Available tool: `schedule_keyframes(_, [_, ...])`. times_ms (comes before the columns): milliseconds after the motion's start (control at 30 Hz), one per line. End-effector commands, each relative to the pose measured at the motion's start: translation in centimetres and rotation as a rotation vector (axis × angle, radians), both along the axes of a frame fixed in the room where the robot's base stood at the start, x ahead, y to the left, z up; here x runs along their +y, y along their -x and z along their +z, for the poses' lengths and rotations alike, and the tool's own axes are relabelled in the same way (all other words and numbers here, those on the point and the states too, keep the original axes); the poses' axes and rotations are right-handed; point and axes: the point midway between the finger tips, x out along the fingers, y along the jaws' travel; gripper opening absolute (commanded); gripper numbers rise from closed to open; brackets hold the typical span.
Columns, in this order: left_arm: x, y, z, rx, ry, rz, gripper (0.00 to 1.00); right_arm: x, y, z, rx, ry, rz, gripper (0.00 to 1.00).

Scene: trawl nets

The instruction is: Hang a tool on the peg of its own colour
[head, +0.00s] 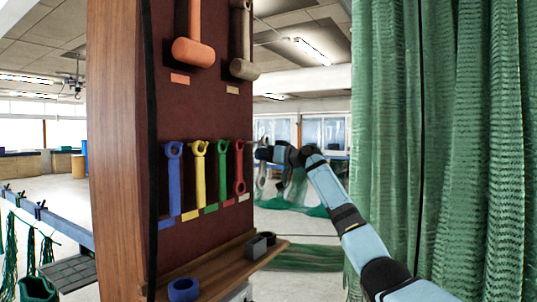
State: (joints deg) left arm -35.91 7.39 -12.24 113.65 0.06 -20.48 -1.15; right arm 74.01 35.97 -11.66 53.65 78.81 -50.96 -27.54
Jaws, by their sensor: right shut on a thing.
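My right gripper (262,153) is beside the right edge of the dark red tool board (200,110), close to the end of the tool row. It is shut on a pale tool (261,180), which seems to hang below the jaws; its outline is hard to make out. A blue spanner (174,182), yellow spanner (200,177), green spanner (222,172) and red spanner (239,167) hang in a row on the board. My left gripper is out of view.
An orange mallet (193,50) and a brown mallet (243,65) hang above. Green netting (450,120) hangs close on the right.

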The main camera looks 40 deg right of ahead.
Motion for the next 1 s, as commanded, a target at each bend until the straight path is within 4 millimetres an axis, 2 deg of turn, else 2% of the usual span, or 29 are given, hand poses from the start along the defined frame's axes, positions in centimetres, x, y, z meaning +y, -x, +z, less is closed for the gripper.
schedule_keyframes(500, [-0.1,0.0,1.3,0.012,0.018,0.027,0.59,1.3,-2.9,0.1,-0.001,-0.003,0.002,0.01])
schedule_keyframes(1000, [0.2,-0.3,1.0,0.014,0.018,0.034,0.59,1.9,-4.4,-0.9,-0.001,-0.001,0.0,0.01])
